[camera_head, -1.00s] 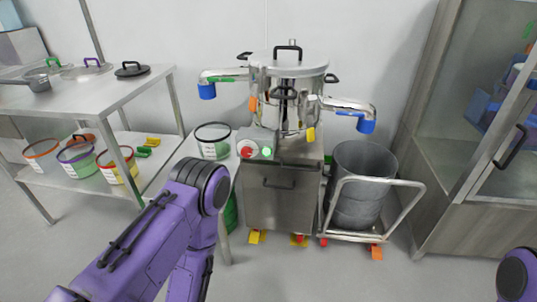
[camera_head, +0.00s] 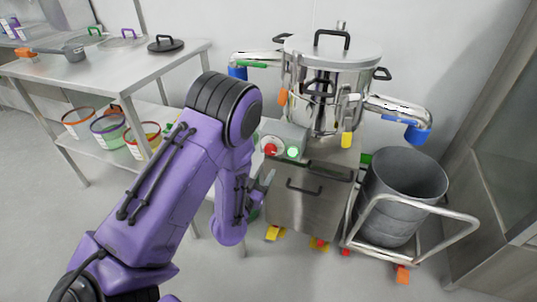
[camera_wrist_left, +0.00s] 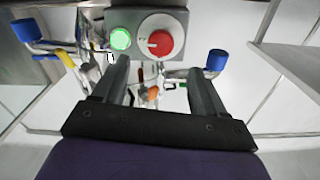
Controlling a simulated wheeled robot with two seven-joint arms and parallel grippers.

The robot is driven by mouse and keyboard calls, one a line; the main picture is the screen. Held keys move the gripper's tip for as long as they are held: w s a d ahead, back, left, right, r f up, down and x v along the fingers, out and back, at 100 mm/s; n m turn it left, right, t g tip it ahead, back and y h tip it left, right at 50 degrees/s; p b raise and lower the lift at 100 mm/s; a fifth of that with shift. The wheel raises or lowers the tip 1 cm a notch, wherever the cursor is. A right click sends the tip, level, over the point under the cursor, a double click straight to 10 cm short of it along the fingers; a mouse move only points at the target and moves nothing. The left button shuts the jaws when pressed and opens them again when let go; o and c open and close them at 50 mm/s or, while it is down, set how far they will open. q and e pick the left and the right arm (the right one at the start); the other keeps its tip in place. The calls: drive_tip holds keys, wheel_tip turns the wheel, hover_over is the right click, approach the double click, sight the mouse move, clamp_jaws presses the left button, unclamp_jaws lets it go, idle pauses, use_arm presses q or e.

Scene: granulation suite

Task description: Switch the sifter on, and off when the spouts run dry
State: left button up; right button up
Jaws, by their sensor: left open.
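The steel sifter (camera_head: 320,98) stands on a cabinet, with a blue-ended spout (camera_head: 237,72) at left and another (camera_head: 417,135) at right. Its grey control box (camera_head: 284,133) carries a red knob (camera_head: 270,147) and a lit green button (camera_head: 293,153). In the left wrist view the green button (camera_wrist_left: 120,39) and the red knob (camera_wrist_left: 160,42) on its white disc are just beyond the fingers. My left gripper (camera_wrist_left: 160,72) is open and empty, with its fingers pointing toward the box. Whether material flows from the spouts cannot be told. My right gripper is out of view.
A grey drum (camera_head: 400,195) on a wheeled trolley (camera_head: 460,235) stands under the right spout. A steel table (camera_head: 100,70) with lids and a scoop is at left, several tubs on its lower shelf. My left arm hides the area below the left spout.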

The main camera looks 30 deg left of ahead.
sight(269, 152)
use_arm(q)
drive_tip(key=x, duration=0.8)
drive_tip(key=shift+w+a, duration=0.2)
drive_tip(key=shift+w, duration=0.15)
drive_tip(key=shift+c, duration=0.4)
drive_tip(key=shift+f, duration=0.1)
drive_tip(key=c, duration=1)
